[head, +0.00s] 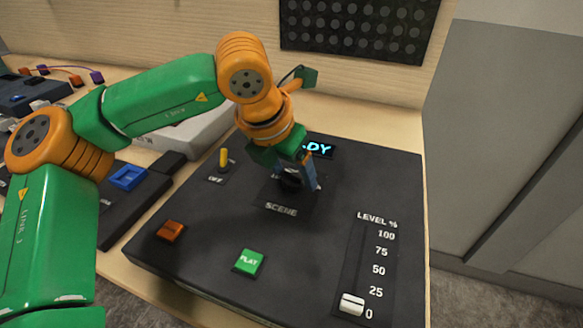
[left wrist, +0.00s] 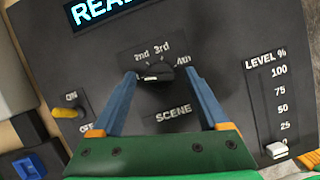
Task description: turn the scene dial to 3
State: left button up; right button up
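The scene dial (left wrist: 158,76) is a black knob on the dark console (head: 210,245). In the left wrist view its white mark is on the knob's left side, and the labels 2nd, 3rd and 4th stand around its top and right. My left gripper (left wrist: 159,74) points down at the dial, its blue fingers spread on either side of the knob with visible gaps. In the head view the left gripper (head: 297,178) partly hides the dial (head: 289,183). My right gripper is not in view.
A lit display (head: 318,148) is behind the dial, partly covered by my gripper. A green PLAY button (head: 249,262), an orange button (head: 170,230) and a level slider (head: 351,303) near 0 are in front. Other devices crowd the left.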

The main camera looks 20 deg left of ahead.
pick_arm(q)
grip_shut()
